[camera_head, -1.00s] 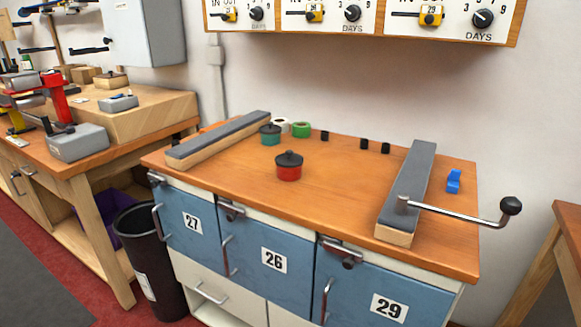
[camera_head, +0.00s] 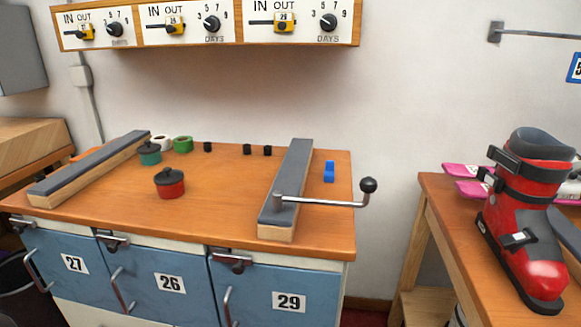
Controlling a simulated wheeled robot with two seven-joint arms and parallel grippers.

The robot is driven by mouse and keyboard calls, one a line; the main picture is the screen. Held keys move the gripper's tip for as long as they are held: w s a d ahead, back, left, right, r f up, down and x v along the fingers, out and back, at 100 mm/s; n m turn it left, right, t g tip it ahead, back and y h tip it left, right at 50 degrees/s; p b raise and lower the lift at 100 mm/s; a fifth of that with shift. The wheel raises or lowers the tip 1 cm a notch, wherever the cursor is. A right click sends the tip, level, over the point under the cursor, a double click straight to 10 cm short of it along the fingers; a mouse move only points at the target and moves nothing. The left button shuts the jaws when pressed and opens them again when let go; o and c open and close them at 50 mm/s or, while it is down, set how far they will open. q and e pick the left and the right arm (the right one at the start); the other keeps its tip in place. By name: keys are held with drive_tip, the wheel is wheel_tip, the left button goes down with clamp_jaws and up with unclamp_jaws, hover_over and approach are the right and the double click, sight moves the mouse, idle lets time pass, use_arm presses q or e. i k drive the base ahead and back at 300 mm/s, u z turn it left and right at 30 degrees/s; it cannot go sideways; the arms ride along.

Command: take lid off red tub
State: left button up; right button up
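The red tub (camera_head: 171,190) stands upright on the wooden bench top, left of the middle. Its dark lid (camera_head: 168,176) with a small knob sits on top of it. A teal tub (camera_head: 150,159) with a dark lid stands behind it, close to the left padded bar. Neither of my grippers shows in the head view.
Two long grey-topped bars (camera_head: 92,168) and (camera_head: 287,185) flank the bench top (camera_head: 220,215). A crank handle (camera_head: 330,201) sticks out past the right bar. Green tape (camera_head: 183,144), a blue clip (camera_head: 329,171) and small black pieces lie around. A red ski boot (camera_head: 527,215) stands on the right table.

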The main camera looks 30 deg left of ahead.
sight(169, 177)
drive_tip(key=z, duration=1.9)
drive_tip(key=k, duration=2.35)
drive_tip(key=u, duration=1.25)
